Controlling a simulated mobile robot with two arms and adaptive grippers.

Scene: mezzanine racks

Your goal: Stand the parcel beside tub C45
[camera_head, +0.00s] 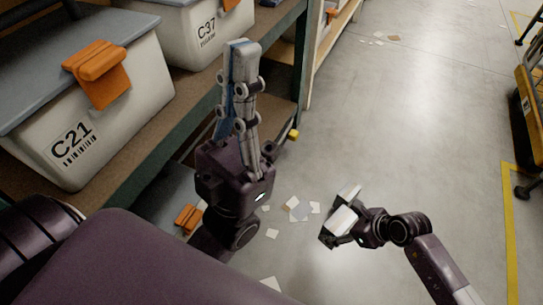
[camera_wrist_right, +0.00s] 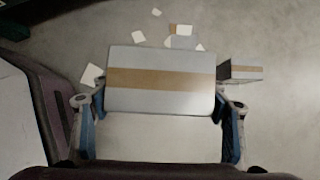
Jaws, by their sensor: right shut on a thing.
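The parcel is a pale grey-white box with a brown tape band, seen in the right wrist view (camera_wrist_right: 160,62) and smaller in the head view (camera_head: 342,220). My right gripper (camera_head: 343,217) is shut on it, with blue-padded fingers at its two sides, held out over the aisle floor. My left gripper (camera_head: 240,48) points upward in front of the rack, empty; its fingers overlap in this view, so their gap cannot be judged. No tub label C45 is readable in either view.
Tub C21 (camera_head: 135,105) and tub C37 (camera_head: 185,38), with orange latches, stand on the rack shelf (camera_head: 187,142) at left. Paper scraps (camera_head: 298,208) lie on the floor. A yellow cart (camera_head: 530,100) stands at right. The aisle between is mostly clear.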

